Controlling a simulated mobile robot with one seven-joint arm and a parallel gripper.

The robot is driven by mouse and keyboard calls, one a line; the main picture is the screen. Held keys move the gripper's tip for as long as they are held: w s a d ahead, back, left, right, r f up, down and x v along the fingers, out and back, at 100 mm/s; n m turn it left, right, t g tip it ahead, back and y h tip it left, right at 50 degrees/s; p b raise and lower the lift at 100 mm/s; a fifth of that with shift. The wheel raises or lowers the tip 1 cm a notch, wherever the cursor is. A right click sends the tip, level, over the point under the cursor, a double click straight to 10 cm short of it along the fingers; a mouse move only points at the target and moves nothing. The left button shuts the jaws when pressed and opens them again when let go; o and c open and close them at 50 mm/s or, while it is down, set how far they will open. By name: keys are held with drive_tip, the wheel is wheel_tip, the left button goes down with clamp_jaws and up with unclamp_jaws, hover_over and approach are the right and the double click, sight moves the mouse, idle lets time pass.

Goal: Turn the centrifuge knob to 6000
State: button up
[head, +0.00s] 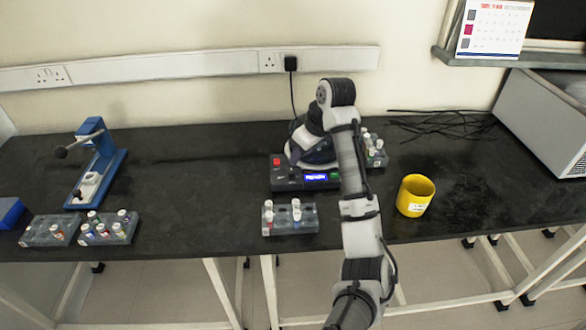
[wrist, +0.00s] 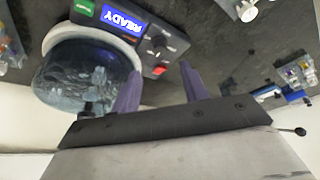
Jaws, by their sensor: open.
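The centrifuge has a dark front panel with a lit blue display (head: 317,177); the display reads READY in the wrist view (wrist: 122,18), where the picture is upside down. Its round dark knob (wrist: 158,43) sits beside the display, with a red button (wrist: 158,71) near it and a green button (wrist: 85,8) on the display's other side. The clear domed lid (wrist: 85,78) looks closed. My gripper (wrist: 161,88) is open and empty, its two purple fingers apart, with the knob beyond the gap between them. I see no contact. In the head view my arm hides part of the centrifuge.
A tube rack (head: 290,222) stands in front of the centrifuge, another (head: 374,150) right behind my arm. A yellow cup (head: 415,195) is at right. A blue device (head: 98,165) and more racks (head: 108,230) are at left. The bench between is clear.

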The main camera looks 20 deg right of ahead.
sight(292, 171)
drive_tip(key=p+x, duration=0.2)
drive_tip(key=x, duration=0.6)
drive_tip(key=shift+w+f, duration=0.1)
drive_tip(key=shift+f, duration=0.15)
clamp_jaws()
